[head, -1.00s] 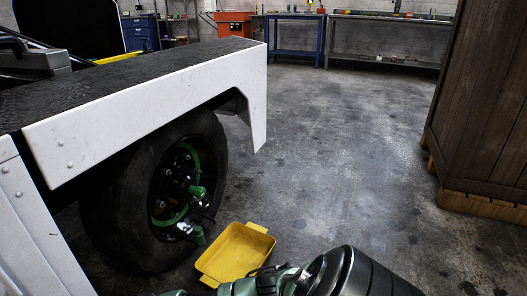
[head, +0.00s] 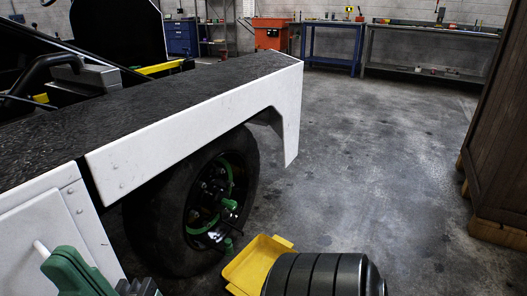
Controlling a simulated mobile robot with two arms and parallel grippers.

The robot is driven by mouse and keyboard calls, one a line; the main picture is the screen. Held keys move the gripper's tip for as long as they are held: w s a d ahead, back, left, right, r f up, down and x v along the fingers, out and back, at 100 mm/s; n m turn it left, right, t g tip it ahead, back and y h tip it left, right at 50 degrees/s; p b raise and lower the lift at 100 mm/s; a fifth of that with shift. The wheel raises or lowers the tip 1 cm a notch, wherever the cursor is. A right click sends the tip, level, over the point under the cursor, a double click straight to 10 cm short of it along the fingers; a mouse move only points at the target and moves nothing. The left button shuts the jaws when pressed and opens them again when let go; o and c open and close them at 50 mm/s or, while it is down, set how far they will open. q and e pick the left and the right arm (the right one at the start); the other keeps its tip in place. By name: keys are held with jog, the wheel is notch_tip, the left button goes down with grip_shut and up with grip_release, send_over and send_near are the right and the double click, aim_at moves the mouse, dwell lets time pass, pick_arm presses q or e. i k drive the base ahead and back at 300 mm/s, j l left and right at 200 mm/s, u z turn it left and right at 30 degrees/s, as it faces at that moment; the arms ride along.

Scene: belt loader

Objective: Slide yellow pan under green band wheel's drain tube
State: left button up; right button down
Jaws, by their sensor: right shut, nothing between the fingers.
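The yellow pan (head: 255,262) lies on the floor beside the wheel, slightly toward the viewer and right of the hub. My dark right arm link covers its near right part. The wheel (head: 165,225) with green parts is under the white fender, and a green band (head: 225,180) shows inside its rim. A green-ended tube (head: 228,243) hangs low at the hub, just left of the pan; I cannot tell if the pan reaches beneath it. My right gripper (head: 72,270) shows partly at the lower left, shut and empty, away from the pan. My left gripper is not in view.
The white fender (head: 200,130) and black deck (head: 130,115) of the loader overhang the wheel. A wooden crate (head: 505,150) stands at the right. Benches (head: 430,72) line the back wall. The concrete floor (head: 380,170) between is clear.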

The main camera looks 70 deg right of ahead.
aim_at(246, 275)
jog(key=k+l+u, duration=0.1)
jog(key=l+u, duration=0.2)
jog(key=k+l+u, duration=0.1)
jog(key=l+u, duration=0.25)
jog(key=k+l+u, duration=0.15)
jog(key=l+u, duration=0.15)
jog(key=k+l+u, duration=0.15)
jog(key=k+l, duration=0.45)
jog(key=l, duration=0.35)
jog(key=k+l+u, duration=0.15)
jog(key=k+l, duration=0.5)
jog(key=l, duration=0.2)
jog(key=k+l+u, duration=0.15)
jog(key=k+l, duration=0.5)
jog(key=l, duration=0.15)
